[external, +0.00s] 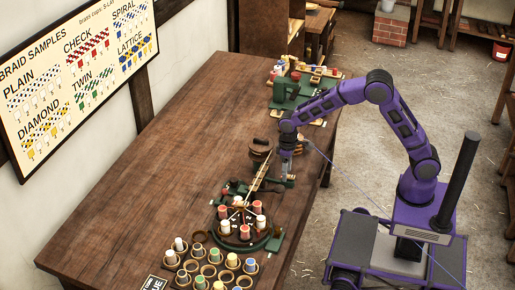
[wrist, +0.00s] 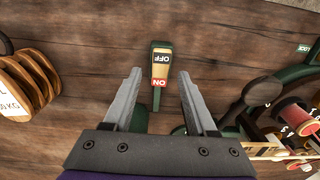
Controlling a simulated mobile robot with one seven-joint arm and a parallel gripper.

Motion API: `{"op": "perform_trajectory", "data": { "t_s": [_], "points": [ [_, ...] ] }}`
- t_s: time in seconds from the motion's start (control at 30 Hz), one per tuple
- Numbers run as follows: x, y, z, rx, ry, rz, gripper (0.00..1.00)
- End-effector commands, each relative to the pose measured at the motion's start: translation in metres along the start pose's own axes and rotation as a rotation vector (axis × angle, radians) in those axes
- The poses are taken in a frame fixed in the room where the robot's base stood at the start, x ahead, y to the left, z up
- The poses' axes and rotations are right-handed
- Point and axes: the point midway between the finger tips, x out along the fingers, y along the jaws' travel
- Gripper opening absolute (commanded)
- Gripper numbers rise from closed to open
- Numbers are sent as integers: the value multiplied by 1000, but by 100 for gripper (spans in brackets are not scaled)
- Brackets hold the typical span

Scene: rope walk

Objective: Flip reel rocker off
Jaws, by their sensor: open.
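The reel rocker (wrist: 161,67) is a small switch on a green mount against the wooden table, in the wrist view. Which half is pressed in, I cannot tell. My gripper (wrist: 159,73) is open and empty, with one finger on each side of the rocker and gaps between. In the external view my gripper (external: 286,168) points down over the table beside the green machine; the rocker cannot be made out there.
Stacked round wooden weights (wrist: 27,80) stand left of my gripper. A red spool (wrist: 294,114) and dark green machine parts are close on the right. In the external view, the braiding machine (external: 262,243) and a tray of bobbins fill the table's near end. The table's left side is bare.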

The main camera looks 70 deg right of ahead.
Motion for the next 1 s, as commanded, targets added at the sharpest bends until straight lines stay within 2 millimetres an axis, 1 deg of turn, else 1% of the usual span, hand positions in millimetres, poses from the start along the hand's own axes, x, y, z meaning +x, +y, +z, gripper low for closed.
{"op": "perform_trajectory", "data": {
  "t_s": [0.03,0.13,0.4,0.47,0.5,0.57,0.7,0.73,1.0],
  "points": [
    [5,0,0,0,-1,0,57],
    [9,0,0,0,0,0,57],
    [9,0,0,0,0,0,57],
    [9,0,0,0,0,0,47],
    [9,0,0,-1,0,0,40],
    [9,0,0,0,0,0,29],
    [9,0,0,0,1,0,4],
    [9,0,0,0,1,0,0],
    [10,0,0,0,11,0,0]
  ]
}}
